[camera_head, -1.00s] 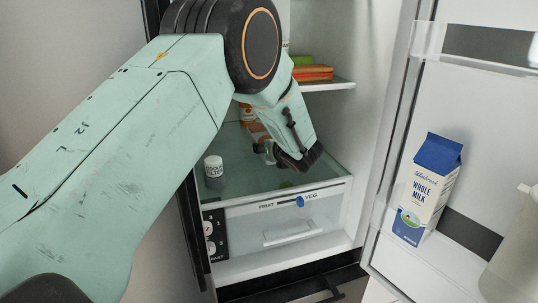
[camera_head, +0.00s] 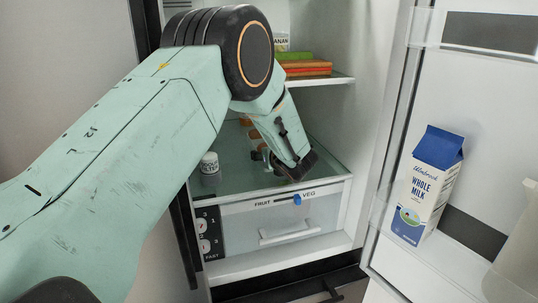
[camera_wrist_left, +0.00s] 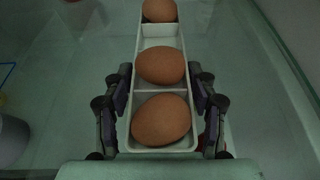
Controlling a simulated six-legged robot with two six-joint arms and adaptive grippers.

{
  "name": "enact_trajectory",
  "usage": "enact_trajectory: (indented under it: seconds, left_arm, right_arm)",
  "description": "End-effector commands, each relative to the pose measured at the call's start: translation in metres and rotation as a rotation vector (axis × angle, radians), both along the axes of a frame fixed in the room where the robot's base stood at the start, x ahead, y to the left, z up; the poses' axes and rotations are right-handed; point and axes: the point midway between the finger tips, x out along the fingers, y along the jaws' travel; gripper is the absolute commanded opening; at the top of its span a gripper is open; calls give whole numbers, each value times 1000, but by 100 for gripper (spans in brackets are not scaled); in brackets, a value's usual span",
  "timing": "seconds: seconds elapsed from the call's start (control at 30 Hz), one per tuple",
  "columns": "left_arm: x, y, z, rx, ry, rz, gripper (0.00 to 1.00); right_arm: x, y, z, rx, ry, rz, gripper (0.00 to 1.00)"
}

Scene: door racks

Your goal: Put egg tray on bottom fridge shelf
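The egg tray (camera_wrist_left: 161,33) is narrow and white, with brown eggs in a row and dividers between them; its far end is cut off in the left wrist view. My left gripper (camera_wrist_left: 162,103) has a finger on each side of the tray's near part, against its walls, and seems closed on it. In the head view my left gripper (camera_head: 280,165) is inside the fridge, low over the bottom glass shelf (camera_head: 236,178), and mostly hides the tray. I cannot tell whether the tray touches the shelf. My right gripper is not in view.
A small white container (camera_head: 209,168) stands on the shelf's left. A drawer (camera_head: 285,228) lies below the shelf. Coloured items (camera_head: 306,68) lie on the shelf above. A milk carton (camera_head: 428,187) stands in the open door. The shelf's front right is clear.

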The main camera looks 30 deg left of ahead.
Motion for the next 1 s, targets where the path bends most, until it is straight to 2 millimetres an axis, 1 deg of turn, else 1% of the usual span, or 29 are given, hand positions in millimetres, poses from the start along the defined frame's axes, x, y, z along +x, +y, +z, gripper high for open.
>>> enact_trajectory:
  seconds: [0.03,0.17,0.2,0.47,0.57,0.67,0.77,1.0]
  left_arm:
    - [0,1,0,0,0,1,64]
    - [0,1,0,-1,-1,0,75]
    - [0,1,0,0,0,0,77]
    - [0,0,1,0,0,0,77]
    - [-2,-4,2,0,0,-1,77]
    - [-8,-12,7,1,-1,-2,77]
    - [-18,-24,14,2,-1,-4,77]
    - [-48,-61,34,4,-1,-5,77]
  right_arm:
    - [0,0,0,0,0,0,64]
    - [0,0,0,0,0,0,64]
    - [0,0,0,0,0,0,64]
    - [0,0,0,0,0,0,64]
    - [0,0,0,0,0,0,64]
    - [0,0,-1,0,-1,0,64]
    - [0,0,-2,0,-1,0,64]
    - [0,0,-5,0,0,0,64]
